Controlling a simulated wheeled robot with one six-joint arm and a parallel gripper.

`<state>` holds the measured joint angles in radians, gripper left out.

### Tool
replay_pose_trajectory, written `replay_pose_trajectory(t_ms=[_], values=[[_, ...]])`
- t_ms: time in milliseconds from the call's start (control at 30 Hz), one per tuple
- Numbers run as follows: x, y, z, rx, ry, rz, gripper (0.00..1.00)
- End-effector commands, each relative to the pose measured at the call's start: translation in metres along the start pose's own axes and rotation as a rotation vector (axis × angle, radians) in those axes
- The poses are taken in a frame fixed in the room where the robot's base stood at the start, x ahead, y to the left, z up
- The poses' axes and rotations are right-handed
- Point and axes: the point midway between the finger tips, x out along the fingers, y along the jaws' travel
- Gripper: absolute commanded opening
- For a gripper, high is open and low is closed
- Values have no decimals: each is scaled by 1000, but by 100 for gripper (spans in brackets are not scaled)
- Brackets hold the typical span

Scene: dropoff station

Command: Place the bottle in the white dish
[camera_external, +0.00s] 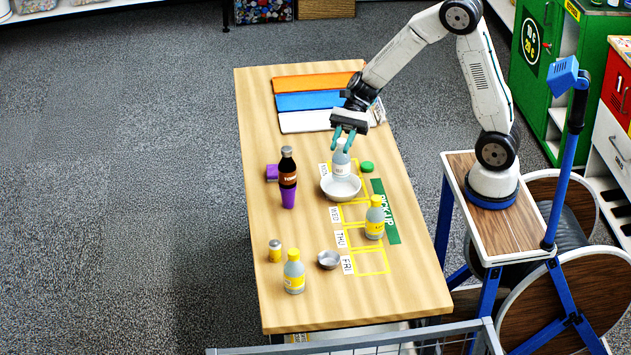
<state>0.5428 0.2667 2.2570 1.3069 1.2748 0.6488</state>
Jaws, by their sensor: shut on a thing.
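A white dish (341,188) stands on the wooden table, near the marked squares. A pale grey-white bottle (341,164) is upright at the dish, its lower part over or inside the bowl; I cannot tell whether it touches the bottom. My gripper (344,142) points down from above with its teal fingers shut on the top of this bottle. The fingers hide the bottle's cap. Two other bottles with yellow caps and labels stand on the table, one (375,218) right of the dish and one (293,272) near the front.
A green round item (367,167) is close to the dish's right.

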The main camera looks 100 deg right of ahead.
Motion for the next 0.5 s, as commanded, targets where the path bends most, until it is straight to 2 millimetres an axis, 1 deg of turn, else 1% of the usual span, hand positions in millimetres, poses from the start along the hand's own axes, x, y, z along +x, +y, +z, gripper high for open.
replay_pose_trajectory(t_ms=[33,233,400,500], values=[[2,0,-6,3,0,1,0],[9,0,-22,2,1,0,0],[17,0,-43,2,1,-1,0],[18,0,-45,-2,1,-1,0]])
